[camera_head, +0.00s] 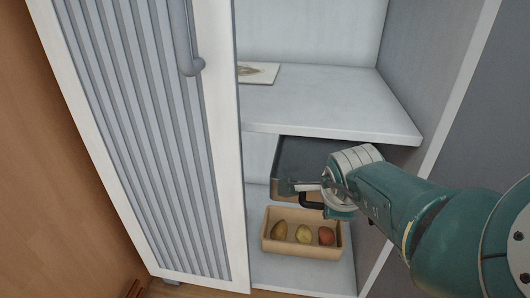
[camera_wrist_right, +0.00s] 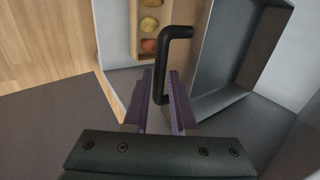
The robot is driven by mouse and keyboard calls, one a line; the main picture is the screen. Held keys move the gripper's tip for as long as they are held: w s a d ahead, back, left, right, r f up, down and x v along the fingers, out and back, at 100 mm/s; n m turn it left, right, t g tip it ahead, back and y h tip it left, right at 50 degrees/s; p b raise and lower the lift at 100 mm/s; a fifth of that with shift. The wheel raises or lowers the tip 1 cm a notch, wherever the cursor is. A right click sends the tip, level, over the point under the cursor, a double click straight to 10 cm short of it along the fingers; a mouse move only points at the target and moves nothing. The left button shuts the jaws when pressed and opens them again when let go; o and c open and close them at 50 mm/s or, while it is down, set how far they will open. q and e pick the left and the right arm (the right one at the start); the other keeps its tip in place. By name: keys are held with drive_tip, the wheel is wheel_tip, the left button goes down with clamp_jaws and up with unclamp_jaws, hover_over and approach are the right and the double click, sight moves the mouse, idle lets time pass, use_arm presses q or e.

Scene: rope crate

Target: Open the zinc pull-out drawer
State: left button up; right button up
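The zinc drawer (camera_head: 301,156) is a dark grey box below the middle shelf, at the right inside the cabinet. It also shows at the upper right of the right wrist view (camera_wrist_right: 232,88). Its black bracket handle (camera_head: 310,200) is partly hidden by my right gripper (camera_head: 309,187). In the right wrist view, the bar of the handle (camera_wrist_right: 178,33) runs between the two purple fingers of my right gripper (camera_wrist_right: 160,78), which are close on both sides of it. Part of the drawer's inside shows; its front is partly covered by my wrist. My left gripper is not in view.
A tan tray (camera_head: 268,245) with several potato-like items stands on the cabinet floor, close below the handle. A slatted door (camera_head: 150,120) with a grey handle (camera_head: 190,62) is at the left. A flat card (camera_head: 258,72) lies on the middle shelf (camera_head: 330,105).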

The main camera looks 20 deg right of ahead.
clamp_jaws()
idle(1.0)
